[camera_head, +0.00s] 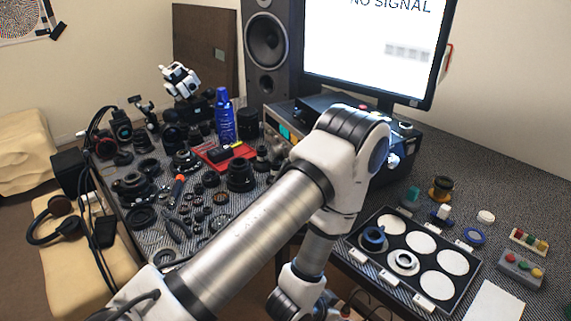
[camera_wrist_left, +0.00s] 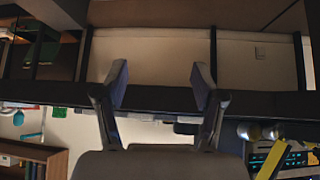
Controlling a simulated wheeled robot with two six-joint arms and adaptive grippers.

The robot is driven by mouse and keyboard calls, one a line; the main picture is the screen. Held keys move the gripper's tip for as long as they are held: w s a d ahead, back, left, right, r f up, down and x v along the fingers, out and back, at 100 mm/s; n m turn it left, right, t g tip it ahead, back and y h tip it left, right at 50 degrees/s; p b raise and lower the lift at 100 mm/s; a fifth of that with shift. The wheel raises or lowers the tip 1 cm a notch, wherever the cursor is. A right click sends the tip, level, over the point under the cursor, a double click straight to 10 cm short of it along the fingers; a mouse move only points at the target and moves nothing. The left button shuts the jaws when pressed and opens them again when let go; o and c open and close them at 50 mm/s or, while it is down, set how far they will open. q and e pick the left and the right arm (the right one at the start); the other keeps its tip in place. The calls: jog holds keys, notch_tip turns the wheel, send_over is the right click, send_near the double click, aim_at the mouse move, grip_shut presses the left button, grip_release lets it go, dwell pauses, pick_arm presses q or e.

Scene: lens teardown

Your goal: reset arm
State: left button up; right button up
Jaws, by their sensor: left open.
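My left gripper (camera_wrist_left: 160,88) shows in the left wrist view with its two fingers spread wide. It is open, with nothing between the fingers. In the head view my left arm crosses the bench from the lower left, bends at the elbow, and folds down towards the bottom edge. The gripper itself does not show there. My right gripper is in neither view.
A tray with round white pads (camera_head: 432,306) lies right of my arm. Lens parts crowd the bench on the left, near a blue bottle (camera_head: 225,118) and a red tray (camera_head: 214,161). A monitor (camera_head: 370,45) and a speaker (camera_head: 266,45) stand behind.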

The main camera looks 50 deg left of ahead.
pick_arm(q)
jog(key=s+a+f+n+g+p, duration=0.1)
jog(key=s+g, duration=0.3)
jog(key=s, duration=0.4)
jog(key=s+a+f+g+y+p, duration=0.1)
jog(key=s+f+g+p, duration=0.1)
jog(key=s, duration=0.7)
notch_tip(320, 180, down, 2)
jog(key=shift+a+f+n+g+p, duration=0.2)
jog(key=shift+f+n+g+p, duration=0.15)
jog(key=shift+g, duration=0.55)
jog(key=shift+w, duration=0.1)
